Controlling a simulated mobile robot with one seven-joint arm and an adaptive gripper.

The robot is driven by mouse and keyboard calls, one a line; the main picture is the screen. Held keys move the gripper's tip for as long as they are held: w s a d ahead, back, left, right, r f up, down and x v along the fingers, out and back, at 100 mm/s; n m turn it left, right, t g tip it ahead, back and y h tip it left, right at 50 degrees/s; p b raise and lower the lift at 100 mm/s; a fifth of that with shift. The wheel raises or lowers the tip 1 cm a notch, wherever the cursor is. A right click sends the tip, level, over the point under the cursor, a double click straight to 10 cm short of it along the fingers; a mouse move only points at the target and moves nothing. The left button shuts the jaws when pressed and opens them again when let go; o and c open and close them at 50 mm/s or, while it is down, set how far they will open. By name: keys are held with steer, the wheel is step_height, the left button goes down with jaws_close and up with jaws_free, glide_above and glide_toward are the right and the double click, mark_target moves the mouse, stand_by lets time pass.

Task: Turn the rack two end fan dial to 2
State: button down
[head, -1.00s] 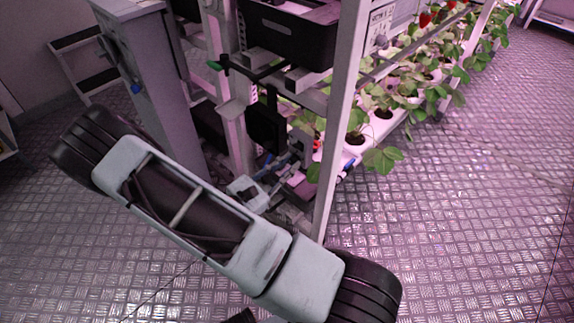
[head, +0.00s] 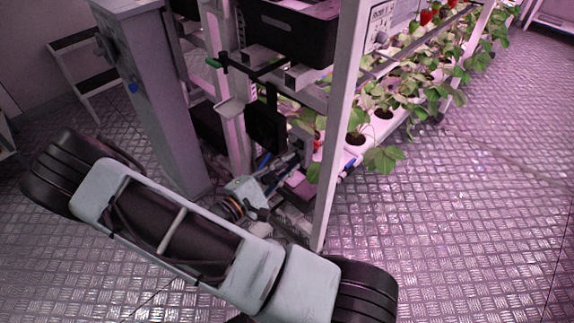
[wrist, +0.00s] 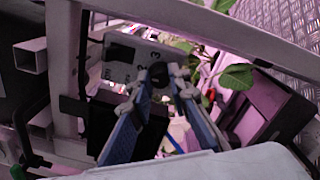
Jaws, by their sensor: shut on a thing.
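The fan dial (wrist: 159,72) is a dark round knob on a pale grey control box (wrist: 121,58) in the wrist view. Printed figures, among them a 3, show beside the knob. Which mark it points to cannot be told. My gripper (wrist: 163,77) has its blue-padded fingers on either side of the knob and is shut on it. In the head view my gripper (head: 292,165) reaches into the lower end of the rack, against the small grey box (head: 300,142). The dial itself is hidden there.
The rack's pale upright post (head: 338,140) stands just right of my gripper. A black crate (head: 290,30) sits above. A grey cabinet (head: 150,100) with a blue knob stands left. Strawberry plants (head: 385,105) line the rack. The floor at right (head: 470,230) is clear.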

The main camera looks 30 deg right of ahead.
steer(key=shift+m, duration=0.5)
steer(key=c, duration=1.8)
jaws_free()
steer(key=v, duration=1.2)
steer(key=shift+a, duration=0.1)
